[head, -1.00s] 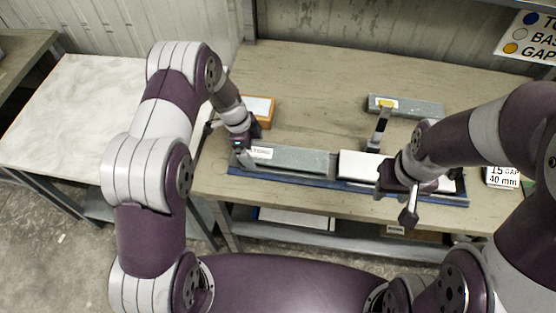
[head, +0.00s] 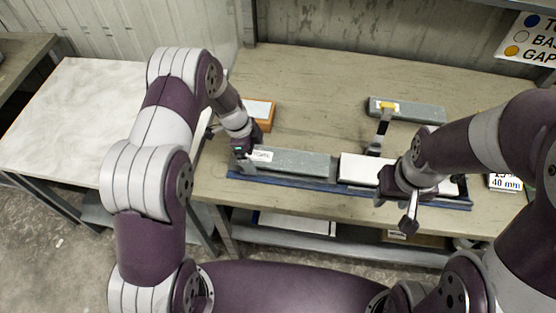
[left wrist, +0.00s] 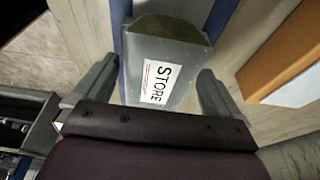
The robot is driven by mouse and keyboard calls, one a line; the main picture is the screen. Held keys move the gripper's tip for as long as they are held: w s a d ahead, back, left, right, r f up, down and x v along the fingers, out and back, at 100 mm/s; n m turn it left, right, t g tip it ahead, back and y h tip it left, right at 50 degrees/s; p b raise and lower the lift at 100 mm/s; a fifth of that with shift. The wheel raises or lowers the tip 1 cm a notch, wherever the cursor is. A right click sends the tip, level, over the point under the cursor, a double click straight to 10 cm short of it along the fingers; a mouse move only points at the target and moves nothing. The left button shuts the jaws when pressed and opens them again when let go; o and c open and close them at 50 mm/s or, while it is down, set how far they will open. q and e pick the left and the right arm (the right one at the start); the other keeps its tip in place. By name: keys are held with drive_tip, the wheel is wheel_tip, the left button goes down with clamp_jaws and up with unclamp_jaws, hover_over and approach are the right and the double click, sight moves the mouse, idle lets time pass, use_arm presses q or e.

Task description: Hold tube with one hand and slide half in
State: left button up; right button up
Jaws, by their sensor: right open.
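A grey tube half (head: 292,162) with a white label lies in the left part of a long blue tray (head: 310,183) on the bench. A white piece (head: 360,168) lies to its right in the same tray, with a narrow dark gap between them. My left gripper (head: 243,155) is at the grey half's left end. In the left wrist view its open fingers (left wrist: 155,85) stand on either side of the grey half (left wrist: 150,48), which bears a label reading "STORE". My right gripper (head: 393,175) is open across the white piece and hides part of it.
Behind the tray are an orange-sided block (head: 264,112) with a white top, and a grey bar (head: 418,111) with a yellow mark. A small sign (head: 505,182) stands at the right. The bench (head: 320,95) is clear between the blocks. A shelf lies below.

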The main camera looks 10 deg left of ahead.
sight(275, 158)
use_arm(q)
drive_tip(key=shift+r, duration=0.1)
drive_tip(key=c, duration=0.7)
drive_tip(key=shift+c, duration=0.2)
drive_tip(key=shift+b, duration=0.65)
drive_tip(key=shift+b, duration=0.75)
idle(0.5)
drive_tip(key=shift+s+d+b, duration=0.1)
drive_tip(key=shift+d+b, duration=0.6)
drive_tip(key=shift+d, duration=2.35)
drive_tip(key=o, duration=0.9)
drive_tip(key=shift+s, duration=0.1)
